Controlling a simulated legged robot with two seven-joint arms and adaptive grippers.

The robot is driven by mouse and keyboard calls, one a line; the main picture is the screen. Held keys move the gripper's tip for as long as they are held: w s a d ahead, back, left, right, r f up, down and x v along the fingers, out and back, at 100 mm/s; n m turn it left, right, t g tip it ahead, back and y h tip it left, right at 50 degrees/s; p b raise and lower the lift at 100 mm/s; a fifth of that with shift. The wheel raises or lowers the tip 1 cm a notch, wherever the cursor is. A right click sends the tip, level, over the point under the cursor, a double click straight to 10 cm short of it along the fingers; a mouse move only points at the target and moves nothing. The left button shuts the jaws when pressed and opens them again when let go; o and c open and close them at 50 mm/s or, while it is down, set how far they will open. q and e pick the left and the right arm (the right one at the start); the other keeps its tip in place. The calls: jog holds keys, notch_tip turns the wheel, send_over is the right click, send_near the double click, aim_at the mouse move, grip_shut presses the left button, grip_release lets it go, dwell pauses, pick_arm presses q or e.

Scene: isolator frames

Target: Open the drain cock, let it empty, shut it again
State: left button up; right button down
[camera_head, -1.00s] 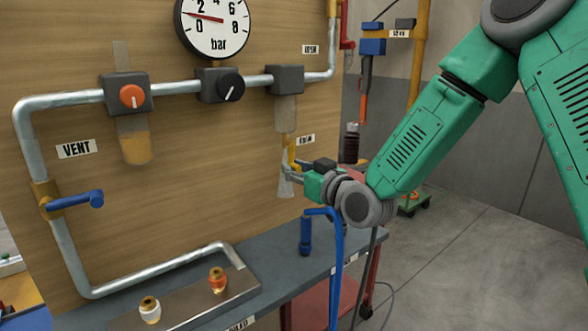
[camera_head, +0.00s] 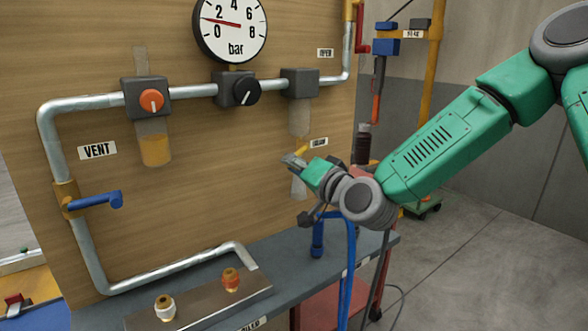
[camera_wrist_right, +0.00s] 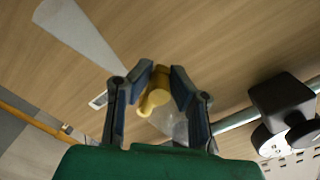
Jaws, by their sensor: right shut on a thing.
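The yellow drain cock (camera_head: 301,149) sits under the right-hand block's clear bowl (camera_head: 299,117), beside a small label (camera_head: 319,142). My right gripper (camera_head: 295,161) is at the cock, with its fingers on either side of it. In the right wrist view the yellow cock (camera_wrist_right: 155,95) lies between the two dark fingers (camera_wrist_right: 160,85), and the gripper is shut on it. The exact handle angle is hard to tell. A pale translucent funnel-like piece (camera_head: 298,188) hangs below the cock, partly behind the gripper. I cannot make out any liquid flowing. My left gripper is not in view.
An orange knob (camera_head: 151,100), a black knob (camera_head: 245,91) and a blue-handled valve (camera_head: 95,200) are on the pipework.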

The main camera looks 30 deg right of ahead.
jog(key=r+m, duration=0.1)
jog(key=m, duration=0.3)
jog(key=r+m, duration=0.1)
jog(key=m, duration=0.1)
jog(key=shift+a+r, duration=0.25)
jog(key=shift+r, duration=0.1)
dwell(0.4)
jog(key=c, duration=1.5)
grip_release()
jog(key=shift+s+d, duration=0.3)
jog(key=shift+f, duration=0.1)
jog(key=s, duration=0.5)
jog(key=s+d, duration=0.1)
jog(key=s, duration=0.1)
jog(key=shift+s, duration=0.15)
jog(key=shift+a, duration=0.2)
